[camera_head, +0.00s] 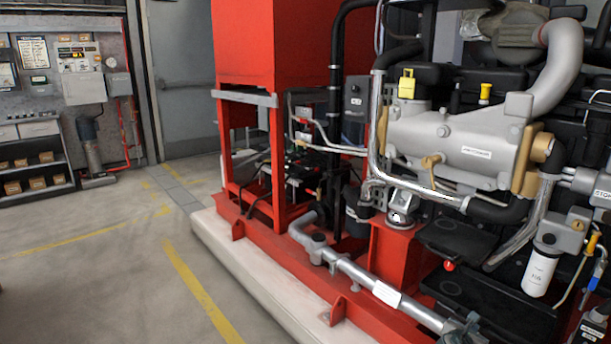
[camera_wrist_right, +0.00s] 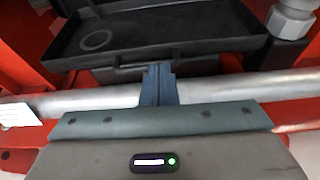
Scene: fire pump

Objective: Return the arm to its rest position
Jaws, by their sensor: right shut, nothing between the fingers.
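My right gripper (camera_head: 470,322) shows at the bottom edge of the head view, in front of the red pump frame. In the right wrist view its two blue-grey fingers (camera_wrist_right: 160,80) are together with nothing between them. They point towards a black tray (camera_wrist_right: 165,30) and overlap a silver pipe (camera_wrist_right: 215,90) in the picture. I cannot tell whether they touch the pipe. Most of my right arm is out of the head view. My left gripper is not in view.
The pump engine (camera_head: 450,140) stands on a red base with a pale plinth (camera_head: 250,280). The silver pipe (camera_head: 355,272) runs low along the front. A white filter (camera_head: 540,270) hangs at the right. The concrete floor (camera_head: 110,280) at the left is clear.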

